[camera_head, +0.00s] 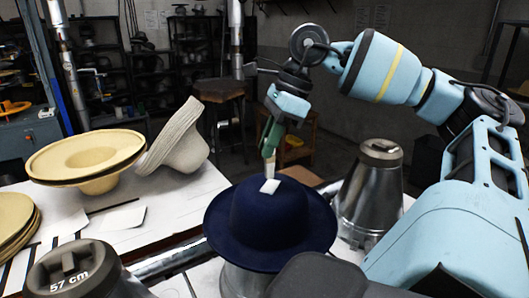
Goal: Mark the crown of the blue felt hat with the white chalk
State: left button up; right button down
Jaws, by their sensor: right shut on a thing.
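The blue felt hat (262,232) sits brim down on a metal block (240,282) at the front centre. My right gripper (269,156) reaches down from above, its fingers just over the hat's crown. It is shut on a small pale piece, which looks like the white chalk (270,186). The white piece is at the top of the crown and appears to touch it. I cannot tell whether part of this white patch is a mark on the felt. My left gripper is not in view.
A metal hat block (371,195) stands just right of the hat. Another, labelled 57 cm (75,277), is at front left. Cream hats (85,157) and a grey-white hat body (179,138) are on the white table (185,205). Shelves stand behind.

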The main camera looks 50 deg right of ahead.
jog(key=shift+r, duration=1.65)
jog(key=shift+r, duration=0.1)
jog(key=shift+r, duration=1.4)
